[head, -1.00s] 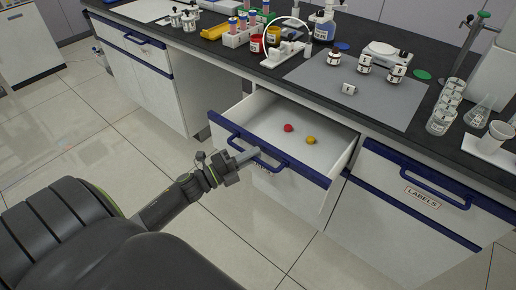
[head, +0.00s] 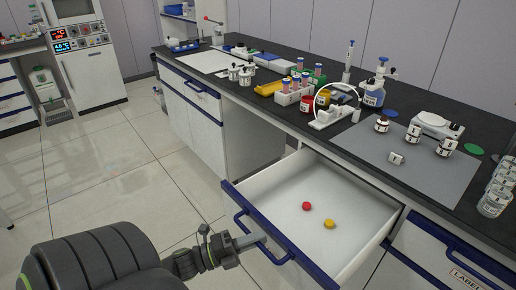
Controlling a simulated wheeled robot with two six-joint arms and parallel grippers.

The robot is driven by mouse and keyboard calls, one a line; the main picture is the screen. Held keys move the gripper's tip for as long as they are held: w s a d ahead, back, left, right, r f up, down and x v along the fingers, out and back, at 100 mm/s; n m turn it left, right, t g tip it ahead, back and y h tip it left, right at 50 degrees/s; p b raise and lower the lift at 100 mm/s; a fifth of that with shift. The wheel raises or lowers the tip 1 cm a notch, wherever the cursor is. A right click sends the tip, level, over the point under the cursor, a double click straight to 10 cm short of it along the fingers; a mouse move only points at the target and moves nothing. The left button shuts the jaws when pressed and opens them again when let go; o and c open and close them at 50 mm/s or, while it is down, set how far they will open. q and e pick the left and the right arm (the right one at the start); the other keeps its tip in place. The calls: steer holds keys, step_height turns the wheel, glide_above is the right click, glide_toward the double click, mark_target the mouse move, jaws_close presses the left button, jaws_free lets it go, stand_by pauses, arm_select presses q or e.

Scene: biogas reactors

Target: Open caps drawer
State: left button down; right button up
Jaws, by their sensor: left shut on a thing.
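The caps drawer (head: 279,187) stands pulled well out from under the black bench. It has white walls and a blue front edge with a blue handle (head: 270,246). A red cap (head: 306,206) and a yellow cap (head: 328,224) lie on its white floor. My left gripper (head: 252,239) is shut on the blue handle at the drawer's front. The drawer's label is hidden from this view. My right gripper does not show.
A closed drawer marked LABELS (head: 470,278) is at the right. The bench top (head: 290,118) carries a grey mat (head: 370,155) with small bottles, tube racks and a scale (head: 437,125). Tiled floor (head: 120,190) lies open at the left.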

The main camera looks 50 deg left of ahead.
arm_select(q)
steer(key=c, duration=1.5)
jaws_free()
steer(key=shift+o, duration=0.2)
steer(key=b+v, duration=0.1)
steer(key=v, duration=1.6)
steer(key=shift+s+a, duration=0.15)
steer(key=shift+a, duration=0.05)
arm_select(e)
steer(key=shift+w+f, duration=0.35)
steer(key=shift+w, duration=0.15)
arm_select(q)
steer(key=shift+f, duration=0.1)
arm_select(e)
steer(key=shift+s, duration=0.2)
